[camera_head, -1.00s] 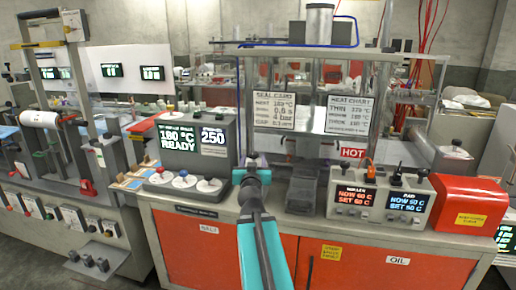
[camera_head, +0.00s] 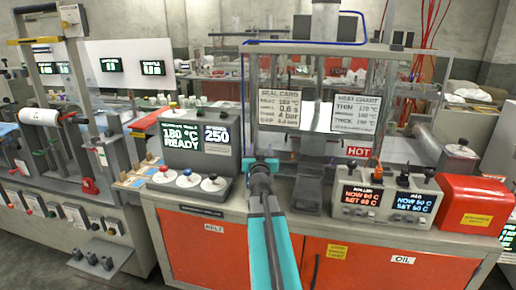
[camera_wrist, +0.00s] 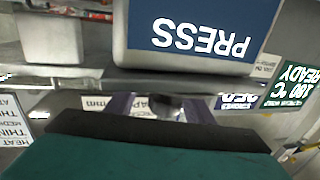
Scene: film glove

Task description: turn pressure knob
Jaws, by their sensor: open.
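In the wrist view, which is upside down, my two purple fingers (camera_wrist: 160,108) are apart. A dark rounded part (camera_wrist: 165,105) shows between or beyond them; I cannot tell whether they touch it or whether it is the pressure knob. The blue PRESS plate (camera_wrist: 205,28) is close by.
Two hanging cards, SEAL CARD (camera_head: 280,108) and HEAT CHART (camera_head: 353,113), are above and right of my gripper. A HOT sign (camera_head: 358,152), the roller and pad controller (camera_head: 385,200) and a red box (camera_head: 472,205) stand to the right. The grey counter is crowded.

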